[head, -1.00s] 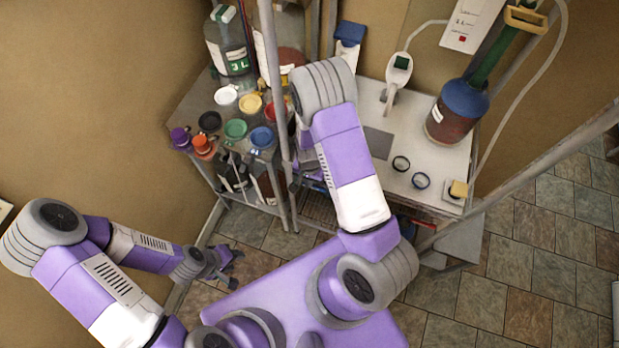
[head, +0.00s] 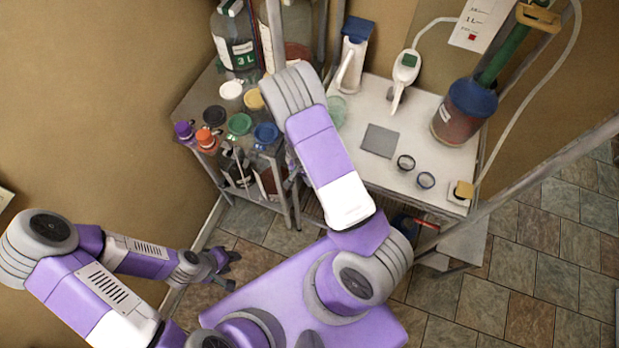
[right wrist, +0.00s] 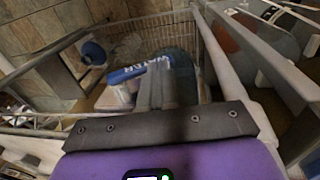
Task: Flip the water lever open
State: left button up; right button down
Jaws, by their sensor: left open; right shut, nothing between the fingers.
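A white wall unit with a blue top (head: 356,30) stands at the back of the white table, with a pale lever-like bar (head: 345,70) on its front. I cannot tell for sure that this is the water lever. To its right is a white handle-shaped device with a green display (head: 408,62). My left gripper (head: 228,268) is open and empty, low over the floor at the left, far from both. My right gripper (right wrist: 157,88) is shut and empty in the right wrist view, above a wire basket. In the head view my right arm hides it.
Colored lids (head: 239,124) and bottles crowd the left shelf. A blue-capped vessel (head: 465,108) stands at the table's right. Slanted metal posts flank the table.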

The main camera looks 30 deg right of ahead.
jog(key=shift+r, duration=0.1)
jog(key=shift+r+p, duration=0.65)
jog(key=shift+r, duration=0.1)
notch_tip(320, 180, up, 8)
jog(key=shift+w+a+f, duration=0.25)
jog(key=shift+w, duration=0.15)
